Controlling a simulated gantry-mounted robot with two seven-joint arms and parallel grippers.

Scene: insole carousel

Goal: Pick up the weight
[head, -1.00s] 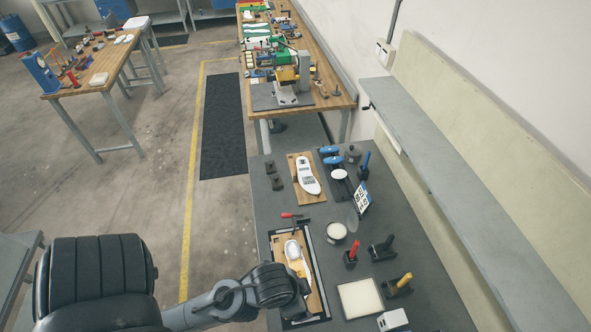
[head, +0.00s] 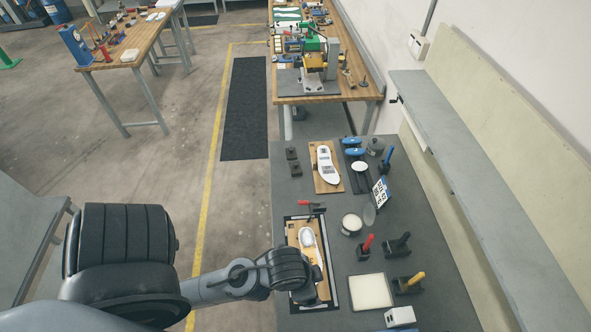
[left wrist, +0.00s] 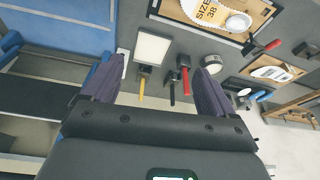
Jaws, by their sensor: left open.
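A dark grey rounded piece with a knob on top (head: 376,146), which may be the weight, stands at the far right of the dark bench; I cannot tell for sure. My left gripper (left wrist: 156,88) is open and empty, with its two purple-grey fingers wide apart in the left wrist view. In the head view its arm reaches in from the left, and the hand covers the lower left part of the framed tray (head: 341,297). The fingertips are hidden there. The gripper is well short of the rounded piece. My right gripper is not in view.
A white pad (head: 370,291), yellow-handled (head: 415,282) and red-handled (head: 367,243) tools and a round white jar (head: 351,223) stand right of the tray. A white insole (head: 325,163) lies on a board further back. A tilted code plate (head: 381,191) stands near the jar.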

